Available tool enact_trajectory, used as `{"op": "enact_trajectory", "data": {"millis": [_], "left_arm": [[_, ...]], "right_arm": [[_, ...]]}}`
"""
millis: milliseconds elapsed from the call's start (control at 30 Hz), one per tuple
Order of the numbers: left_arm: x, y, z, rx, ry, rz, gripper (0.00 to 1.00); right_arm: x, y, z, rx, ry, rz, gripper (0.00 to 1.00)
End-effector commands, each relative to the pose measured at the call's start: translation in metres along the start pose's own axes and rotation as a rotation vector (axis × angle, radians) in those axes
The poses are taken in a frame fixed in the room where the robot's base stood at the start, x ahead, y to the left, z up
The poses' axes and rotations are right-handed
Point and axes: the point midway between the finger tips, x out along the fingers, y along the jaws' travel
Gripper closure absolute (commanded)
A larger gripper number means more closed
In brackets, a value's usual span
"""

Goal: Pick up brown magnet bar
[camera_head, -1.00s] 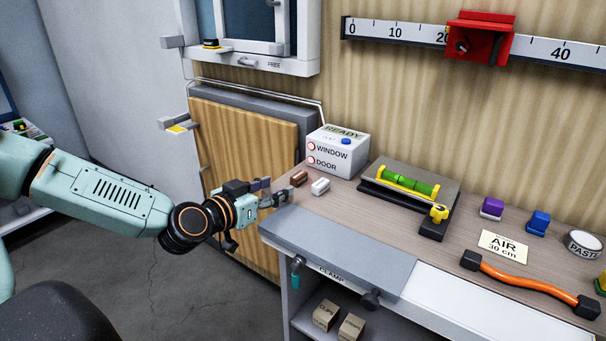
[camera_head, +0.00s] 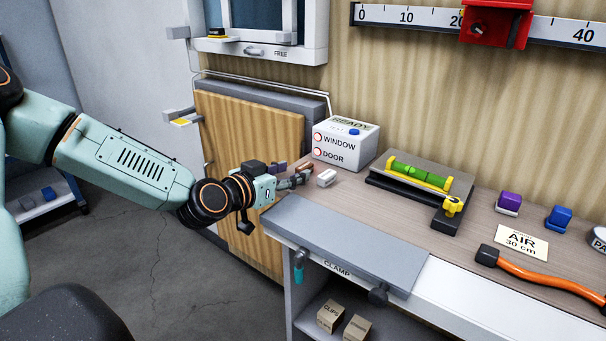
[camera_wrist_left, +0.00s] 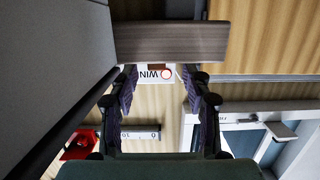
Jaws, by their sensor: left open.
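The brown magnet bar (camera_head: 303,168) lies at the left end of the bench, mostly hidden behind my left gripper's fingers in the head view. A small brown piece of it (camera_wrist_left: 157,67) shows in the left wrist view, ahead of and between the fingertips. My left gripper (camera_head: 293,174) is open at the bench's left edge, its fingers pointing at the bar. I cannot tell whether they touch it. My right gripper is not in view.
A green level in a dark fixture (camera_head: 405,184) is to the right. The grey clamp plate (camera_head: 345,245) forms the front edge. A wooden door panel (camera_head: 250,125) is behind my left arm.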

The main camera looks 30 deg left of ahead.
Motion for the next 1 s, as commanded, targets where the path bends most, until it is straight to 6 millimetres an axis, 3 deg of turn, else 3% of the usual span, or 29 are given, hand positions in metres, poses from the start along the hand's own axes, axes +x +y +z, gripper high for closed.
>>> {"op": "enact_trajectory", "data": {"millis": [100,433,867,1000], "left_arm": [[0.011,0.002,0.003,0.01,0.0,0.001,0.51],[0.039,0.003,0.0,0.007,-0.002,0.0,0.51],[0.048,0.003,-0.003,0.001,-0.001,0.0,0.51],[0.048,0.003,-0.003,0.001,-0.001,0.0,0.61]], "right_arm": [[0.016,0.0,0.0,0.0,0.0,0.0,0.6],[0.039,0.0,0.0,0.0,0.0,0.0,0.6],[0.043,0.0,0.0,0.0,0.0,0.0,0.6],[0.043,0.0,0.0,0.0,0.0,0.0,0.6]]}}
